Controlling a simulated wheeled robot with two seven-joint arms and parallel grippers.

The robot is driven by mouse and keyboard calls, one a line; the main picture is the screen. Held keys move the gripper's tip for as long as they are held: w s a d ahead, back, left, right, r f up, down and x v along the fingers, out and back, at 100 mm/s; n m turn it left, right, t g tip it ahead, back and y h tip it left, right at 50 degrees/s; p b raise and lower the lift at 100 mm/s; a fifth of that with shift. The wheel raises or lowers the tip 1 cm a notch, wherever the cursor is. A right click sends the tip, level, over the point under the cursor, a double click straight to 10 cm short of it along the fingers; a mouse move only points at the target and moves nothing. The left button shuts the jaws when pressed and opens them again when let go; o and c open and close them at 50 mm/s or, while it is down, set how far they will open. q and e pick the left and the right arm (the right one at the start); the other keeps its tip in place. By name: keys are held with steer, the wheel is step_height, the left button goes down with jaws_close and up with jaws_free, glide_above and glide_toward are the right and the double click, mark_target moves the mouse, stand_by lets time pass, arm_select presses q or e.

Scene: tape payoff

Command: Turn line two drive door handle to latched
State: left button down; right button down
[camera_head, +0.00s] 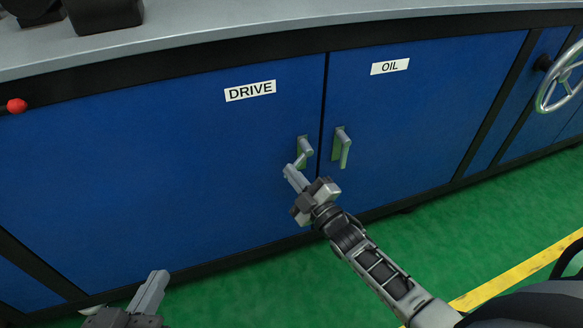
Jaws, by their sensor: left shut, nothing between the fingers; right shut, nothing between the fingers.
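The blue door (180,160) labelled DRIVE (250,91) looks closed. Its small grey handle (304,148) sits near the door's right edge, with its lever tilted down to the left. My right gripper (290,172) is shut with nothing between its fingers. Its fingertips are at the lower end of the lever; I cannot tell whether they touch it. My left gripper (158,278) is shut and empty at the bottom left, low and away from the handle, partly cut off by the frame.
The door labelled OIL (390,66) is just right, with its handle (342,148) pointing down. A handwheel (562,80) is at the far right and a red knob (16,105) at the left. The green floor (480,235) in front is clear, with a yellow line (520,270).

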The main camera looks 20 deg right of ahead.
arm_select(q)
steer(key=shift+a+f+g+y+p, duration=0.25)
steer(key=shift+f+p, duration=0.15)
steer(key=shift+p, duration=0.2)
steer(key=shift+a+f+g+y+p, duration=0.1)
steer(key=shift+f+g+y+p, duration=0.15)
steer(key=shift+f+p, duration=0.25)
arm_select(e)
steer(key=shift+s+d+f+n+g, duration=0.1)
steer(key=shift+d+f+n+g, duration=0.35)
steer(key=shift+n, duration=0.8)
steer(key=shift+w+d+f+n+g, duration=0.15)
steer(key=shift+d+n+g, duration=0.35)
steer(key=shift+n, duration=0.8)
steer(key=shift+s+d+f+n+g, duration=0.15)
steer(key=shift+d+f+n+g, duration=0.15)
steer(key=shift+d+n, duration=0.65)
arm_select(q)
steer(key=shift+r, duration=0.1)
arm_select(e)
steer(key=shift+a+f+n, duration=0.1)
steer(key=shift+a+n, duration=0.15)
steer(key=shift+n, duration=0.25)
steer(key=shift+a, duration=0.1)
